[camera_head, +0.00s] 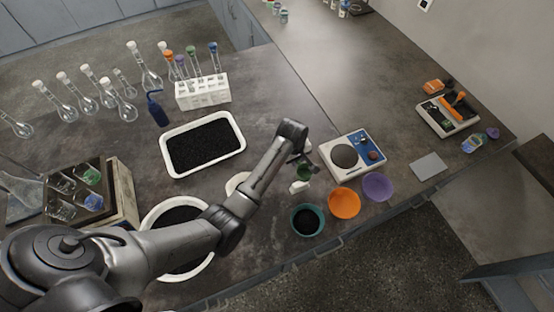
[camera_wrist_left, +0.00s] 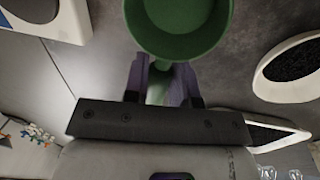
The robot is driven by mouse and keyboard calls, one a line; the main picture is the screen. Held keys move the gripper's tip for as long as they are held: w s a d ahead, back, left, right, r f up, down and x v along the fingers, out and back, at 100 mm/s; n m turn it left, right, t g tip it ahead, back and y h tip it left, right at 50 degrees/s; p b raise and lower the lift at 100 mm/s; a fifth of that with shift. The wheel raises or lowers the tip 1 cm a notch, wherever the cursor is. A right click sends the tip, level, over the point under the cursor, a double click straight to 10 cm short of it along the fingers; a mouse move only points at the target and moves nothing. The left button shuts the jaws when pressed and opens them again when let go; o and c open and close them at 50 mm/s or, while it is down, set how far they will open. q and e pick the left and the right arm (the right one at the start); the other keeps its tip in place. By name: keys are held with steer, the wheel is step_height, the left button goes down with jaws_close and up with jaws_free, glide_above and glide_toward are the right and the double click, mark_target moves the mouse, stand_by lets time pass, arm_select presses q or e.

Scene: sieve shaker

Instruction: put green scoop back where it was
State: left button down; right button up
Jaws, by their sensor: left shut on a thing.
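The green scoop (camera_head: 304,173) is in my left gripper (camera_head: 302,163), just left of the balance in the head view. In the left wrist view the scoop's round green cup (camera_wrist_left: 180,28) is beyond the fingertips. Its handle (camera_wrist_left: 157,88) sits between the two fingers of the left gripper (camera_wrist_left: 162,76), which are shut on it. The inside of the cup shows plain green, with no granules visible. I cannot tell from these views whether the scoop touches the table. My right gripper is in neither view.
A balance (camera_head: 349,156) stands to the right. Teal (camera_head: 307,232), orange (camera_head: 344,203) and purple (camera_head: 378,187) bowls stand near the front edge. A small white object (camera_head: 299,187) is below the gripper. A white tray (camera_head: 240,134) of black granules and a test-tube rack (camera_head: 203,101) lie behind.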

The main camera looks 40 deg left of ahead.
arm_select(q)
steer(key=a+f, duration=0.1)
steer(key=a, duration=0.1)
steer(key=s+a+f, duration=0.1)
steer(key=a+f, duration=0.1)
steer(key=a, duration=0.1)
steer(key=a+f, duration=0.1)
steer(key=a, duration=0.1)
steer(key=shift+s+a+f+b, duration=0.15)
steer(key=shift+a+f+b, duration=0.1)
steer(key=shift+f+b, duration=0.5)
steer(key=shift+f, duration=1.55)
steer(key=shift+f, duration=0.15)
steer(key=c, duration=0.9)
jaws_free()
steer(key=shift+c, duration=0.2)
